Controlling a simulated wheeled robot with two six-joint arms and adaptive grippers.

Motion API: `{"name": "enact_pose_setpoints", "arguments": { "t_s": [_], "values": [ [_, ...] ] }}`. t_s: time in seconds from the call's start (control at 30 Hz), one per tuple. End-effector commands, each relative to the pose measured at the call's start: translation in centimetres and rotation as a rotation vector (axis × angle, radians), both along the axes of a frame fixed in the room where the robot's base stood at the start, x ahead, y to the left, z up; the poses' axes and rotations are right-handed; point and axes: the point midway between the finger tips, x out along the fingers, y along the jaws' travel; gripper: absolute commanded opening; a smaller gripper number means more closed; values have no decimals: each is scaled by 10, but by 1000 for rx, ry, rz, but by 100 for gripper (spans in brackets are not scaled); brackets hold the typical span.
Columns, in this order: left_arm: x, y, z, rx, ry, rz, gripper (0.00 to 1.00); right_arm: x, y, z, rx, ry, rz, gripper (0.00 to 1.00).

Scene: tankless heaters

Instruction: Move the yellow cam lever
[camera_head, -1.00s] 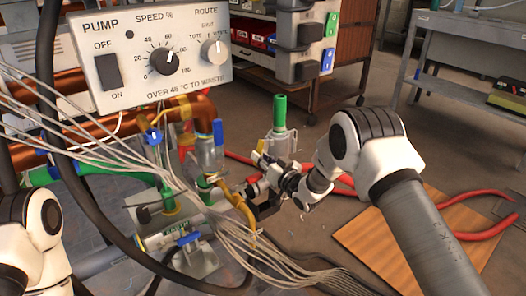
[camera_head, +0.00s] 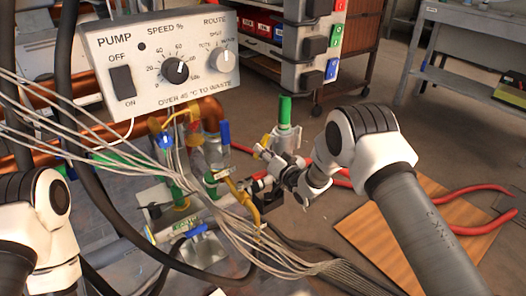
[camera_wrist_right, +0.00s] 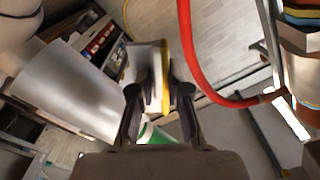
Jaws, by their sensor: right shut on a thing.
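My right gripper (camera_head: 261,152) is at the fitting with the green cap (camera_head: 285,108), left of it in the head view. A small yellow lever (camera_head: 264,142) shows at its fingertips. In the right wrist view the fingers (camera_wrist_right: 155,92) are closed around a pale block-like part with a yellow strip (camera_wrist_right: 165,85) along its right side; I take this as the yellow cam lever. Where the lever joins the fitting is hidden. Another yellow bent handle (camera_head: 241,196) stands lower left of the gripper. My left arm is at the left edge, its gripper outside the picture.
The pump control box (camera_head: 160,58) hangs above copper pipes. Grey cables (camera_head: 215,210) cross in front of the pipework. Red hose (camera_head: 470,190) and a wooden board (camera_head: 370,240) lie on the floor at right. A grey bench (camera_head: 480,40) stands behind.

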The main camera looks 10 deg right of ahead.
Motion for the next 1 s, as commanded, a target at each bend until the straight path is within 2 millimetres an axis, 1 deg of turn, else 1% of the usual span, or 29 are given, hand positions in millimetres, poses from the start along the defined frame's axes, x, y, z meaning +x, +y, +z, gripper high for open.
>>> {"name": "enact_pose_setpoints", "arguments": {
  "t_s": [0.03, 0.07, 0.1, 0.37, 0.47, 0.57, 0.8, 0.9, 1.0],
  "values": [
    [0, 0, 0, 0, 0, 0, 40, -2, 0, -4, -1, 9, 1, 0],
    [0, 0, 0, 0, 0, 0, 40, -2, 0, -4, -1, 9, 1, 19],
    [0, 0, 0, 0, 0, 0, 40, -2, 0, -4, -1, 8, 1, 27],
    [0, 0, 0, 0, 0, 0, 40, -1, 0, -2, -1, 4, 1, 27],
    [0, 0, 0, 0, 0, 0, 40, -6, -2, -2, -1, 6, -1, 27],
    [0, 0, 0, 0, 0, 0, 40, -19, -8, -2, 0, 8, -1, 27],
    [0, 0, 0, 0, 0, 0, 40, -76, -32, -3, 2, 9, -3, 27],
    [0, 0, 0, 0, 0, 0, 40, -96, -40, -2, 2, 8, -3, 27],
    [0, 0, 0, 0, 0, 0, 40, -108, -45, -2, 0, 7, -2, 27]
  ]
}}
